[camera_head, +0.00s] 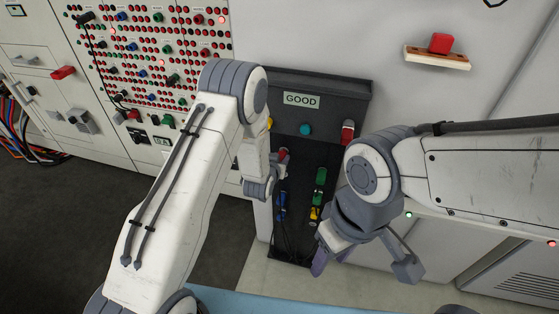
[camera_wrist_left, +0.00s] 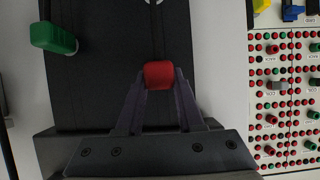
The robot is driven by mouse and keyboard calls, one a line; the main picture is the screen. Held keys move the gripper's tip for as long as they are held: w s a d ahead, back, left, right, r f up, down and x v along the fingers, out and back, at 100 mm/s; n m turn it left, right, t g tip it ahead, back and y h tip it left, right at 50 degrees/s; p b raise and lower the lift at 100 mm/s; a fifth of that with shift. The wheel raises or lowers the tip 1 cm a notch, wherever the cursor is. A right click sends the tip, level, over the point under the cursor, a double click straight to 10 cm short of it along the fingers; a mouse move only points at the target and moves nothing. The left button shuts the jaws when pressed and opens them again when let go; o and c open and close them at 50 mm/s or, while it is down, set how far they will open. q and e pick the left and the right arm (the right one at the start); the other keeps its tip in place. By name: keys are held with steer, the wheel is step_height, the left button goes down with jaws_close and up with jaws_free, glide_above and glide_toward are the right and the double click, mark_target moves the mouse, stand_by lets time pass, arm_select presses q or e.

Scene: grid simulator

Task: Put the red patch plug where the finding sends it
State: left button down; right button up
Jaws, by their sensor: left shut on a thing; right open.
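The red patch plug (camera_wrist_left: 158,74) is between the fingertips of my left gripper (camera_wrist_left: 158,88), which is shut on it in front of a dark panel. In the head view the red plug (camera_head: 283,153) shows just past my left gripper (camera_head: 277,165), low at the left side of the dark stand (camera_head: 330,90). A sign reading GOOD (camera_head: 301,100) is on the stand's upper face. My right gripper (camera_head: 365,266) is open and empty, in front of the stand's lower right. The far side of the held plug is hidden.
The stand holds a teal button (camera_head: 305,129), a red piece (camera_head: 347,132), and hanging green (camera_head: 320,178), blue (camera_head: 282,205) and yellow (camera_head: 315,213) plugs. A patch panel (camera_head: 150,45) with sockets and cords is left. A wooden shelf (camera_head: 437,58) carries a red block (camera_head: 441,43).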

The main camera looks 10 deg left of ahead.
arm_select(q)
steer(key=shift+w+d, duration=0.1)
steer(key=shift+w, duration=0.4)
steer(key=shift+f+b, duration=0.1)
steer(key=shift+b, duration=0.35)
stand_by(0.8)
steer(key=shift+w, duration=0.2)
stand_by(0.4)
steer(key=shift+c, duration=2.2)
jaws_free()
steer(key=b+v, duration=0.2)
steer(key=v, duration=0.8)
steer(key=shift+s, duration=0.25)
